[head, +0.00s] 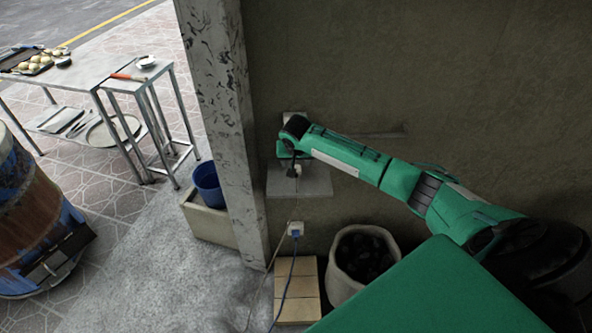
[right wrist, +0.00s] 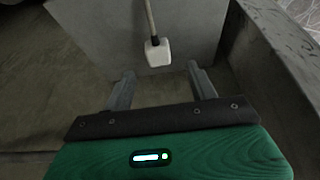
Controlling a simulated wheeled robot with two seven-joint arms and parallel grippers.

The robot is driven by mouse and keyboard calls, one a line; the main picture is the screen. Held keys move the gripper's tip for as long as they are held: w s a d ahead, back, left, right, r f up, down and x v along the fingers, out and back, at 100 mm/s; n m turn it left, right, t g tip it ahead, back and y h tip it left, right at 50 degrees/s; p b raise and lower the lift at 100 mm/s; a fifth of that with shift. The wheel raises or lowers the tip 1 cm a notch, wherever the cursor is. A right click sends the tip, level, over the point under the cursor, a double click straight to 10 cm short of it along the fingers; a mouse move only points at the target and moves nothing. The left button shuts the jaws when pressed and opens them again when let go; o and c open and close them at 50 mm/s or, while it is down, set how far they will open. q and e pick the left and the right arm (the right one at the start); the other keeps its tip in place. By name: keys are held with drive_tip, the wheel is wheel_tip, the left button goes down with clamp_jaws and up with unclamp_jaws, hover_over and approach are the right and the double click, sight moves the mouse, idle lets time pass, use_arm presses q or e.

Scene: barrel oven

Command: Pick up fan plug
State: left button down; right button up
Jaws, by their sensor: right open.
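The fan plug (right wrist: 157,53) is a small white block on a grey cord that runs up out of the right wrist view. It shows in front of the grey shelf (right wrist: 145,25), just beyond and between the fingertips. My right gripper (right wrist: 162,82) is open, with nothing between its two fingers. In the head view the right gripper (head: 291,170) is over the small wall shelf (head: 315,181), and a small white piece, likely the plug (head: 298,170), shows beside it. My left gripper is in neither view.
A white wall box (head: 295,229) with a blue cord is below the shelf. A concrete pillar (head: 222,110) stands left of the arm. A sack of dark lumps (head: 338,275), tan blocks (head: 297,290) and a blue bucket (head: 207,183) are below. A metal table (head: 85,73) is far left.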

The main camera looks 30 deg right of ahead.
drive_tip(key=shift+s+p+x, duration=0.2)
drive_tip(key=shift+p+x, duration=0.5)
drive_tip(key=shift+x, duration=2.15)
clamp_jaws()
